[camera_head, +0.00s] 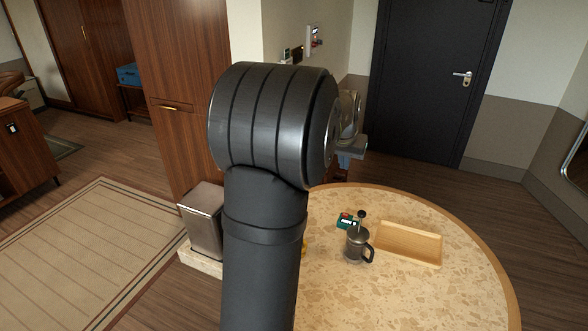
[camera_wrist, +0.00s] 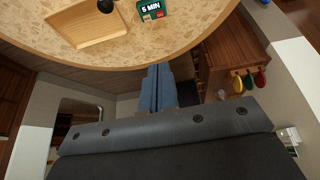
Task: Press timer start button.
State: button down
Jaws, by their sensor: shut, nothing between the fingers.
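The timer (camera_head: 345,220) is a small dark-green box with a red spot and white marks, on the round speckled table (camera_head: 330,300). In the wrist view the timer (camera_wrist: 153,10) reads "5 MIN" and is cut by the top edge; I cannot make out which part is its start button. My gripper (camera_head: 344,164) shows partly behind my arm, beyond the table's far edge. In the wrist view its blue fingers (camera_wrist: 159,68) are shut together and empty, pointing towards the table edge, apart from the timer.
A French press (camera_head: 356,245) stands right beside the timer, its dark knob (camera_wrist: 105,5) showing in the wrist view. A wooden tray (camera_head: 408,245) lies to its right. A metal bin (camera_head: 203,220) stands left of my arm. The table's right front is clear.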

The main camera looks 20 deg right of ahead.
jog(key=w+d+f+n+h, duration=0.2)
jog(key=w+d+f+h, duration=0.15)
jog(key=d+f, duration=0.45)
jog(key=n+t+h, duration=0.1)
jog(key=n+h, duration=0.1)
jog(key=n, duration=0.1)
send_over(344, 217)
notch_tip(344, 217, down, 10)
jog(key=f, duration=0.1)
jog(key=shift+r+y, duration=0.25)
jog(key=shift+f, duration=4.4)
jog(key=shift+f, duration=0.4)
